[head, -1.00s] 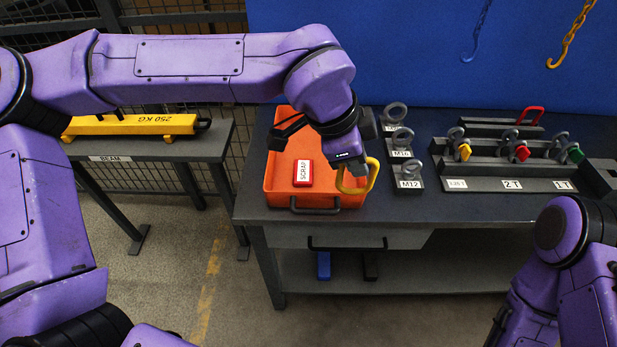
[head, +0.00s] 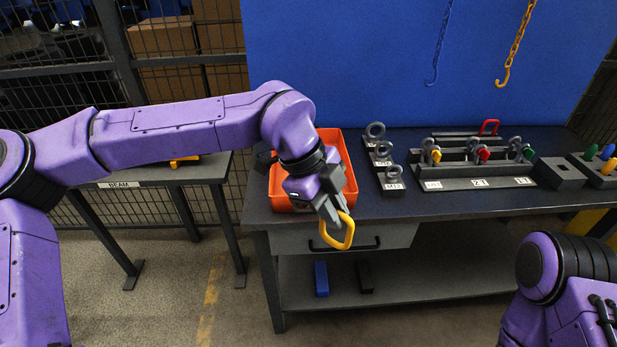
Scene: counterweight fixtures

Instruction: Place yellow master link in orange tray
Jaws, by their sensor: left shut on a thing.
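My left gripper (head: 331,216) is shut on the yellow master link (head: 347,238), a rounded yellow ring that hangs from its fingertips. In the picture, the link shows in front of the bench's front edge and drawer, below the tray's front right corner. The orange tray (head: 350,182) stands at the left end of the bench. My left wrist and gripper cover much of the tray, and its inside is mostly hidden. The gripper of my right arm is out of view; only the arm shows at the lower right.
Eye bolts on labelled blocks (head: 394,180) stand right of the tray. A rack of shackles with coloured pins (head: 478,170) is farther right, with a red link (head: 489,127) behind. A yellow hook and chain (head: 510,60) hangs above. The yellow beam (head: 184,161) lies on the left stand.

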